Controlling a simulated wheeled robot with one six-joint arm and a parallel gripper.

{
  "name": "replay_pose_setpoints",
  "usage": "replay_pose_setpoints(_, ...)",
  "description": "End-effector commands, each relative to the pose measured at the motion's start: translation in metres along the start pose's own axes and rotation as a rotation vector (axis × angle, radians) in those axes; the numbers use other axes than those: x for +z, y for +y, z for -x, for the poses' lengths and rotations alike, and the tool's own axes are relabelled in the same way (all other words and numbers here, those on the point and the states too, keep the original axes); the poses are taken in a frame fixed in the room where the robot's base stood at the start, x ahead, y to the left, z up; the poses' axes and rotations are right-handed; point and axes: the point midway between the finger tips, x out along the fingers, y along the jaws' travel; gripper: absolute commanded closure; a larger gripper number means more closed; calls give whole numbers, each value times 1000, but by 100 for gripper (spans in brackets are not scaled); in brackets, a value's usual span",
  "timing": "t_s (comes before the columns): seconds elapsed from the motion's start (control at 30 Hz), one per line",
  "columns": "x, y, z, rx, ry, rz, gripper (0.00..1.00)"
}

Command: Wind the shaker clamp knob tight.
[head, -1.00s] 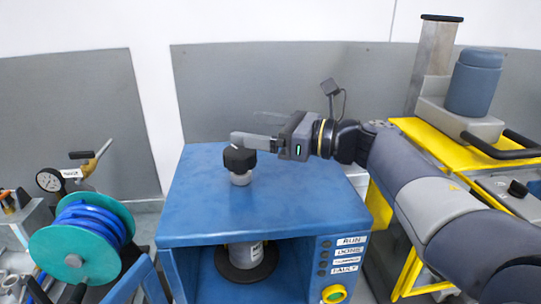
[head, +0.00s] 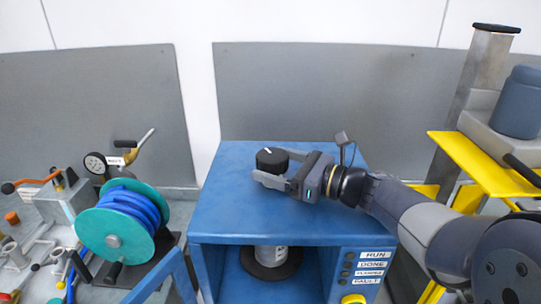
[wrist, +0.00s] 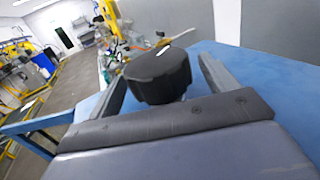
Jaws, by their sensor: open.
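The black clamp knob (head: 271,160) stands on top of the blue shaker cabinet (head: 230,215). In the wrist view the knob (wrist: 160,75) is a dark lobed cap with a white mark on top, between my two fingers. My gripper (head: 272,168) reaches in from the right, level with the knob, one finger on its far side and one on its near side. The fingers are open, with a gap to the knob visible on each side in the wrist view. A grey can (head: 270,253) stands inside the cabinet on a dark round plate, below the knob.
A teal reel of blue hose (head: 118,225) stands left of the cabinet, near a gauge and pipework. A yellow-topped cart (head: 480,165) is at the right. The blue top around the knob is clear. Labelled lamps (head: 349,264) line the cabinet's front right.

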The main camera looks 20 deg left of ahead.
Motion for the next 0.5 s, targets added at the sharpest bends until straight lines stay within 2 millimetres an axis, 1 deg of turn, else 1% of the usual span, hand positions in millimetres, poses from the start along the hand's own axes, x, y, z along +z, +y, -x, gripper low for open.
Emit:
replay_pose_setpoints(0.03,2,0,-6,2,0,-2,19)
replay_pose_setpoints(0.1,1,0,-12,2,0,-1,19)
replay_pose_setpoints(0.2,0,0,-16,0,0,-1,19)
replay_pose_setpoints(0.47,0,0,-17,-1,0,0,19)
replay_pose_setpoints(0.5,0,0,-17,-1,0,0,20)
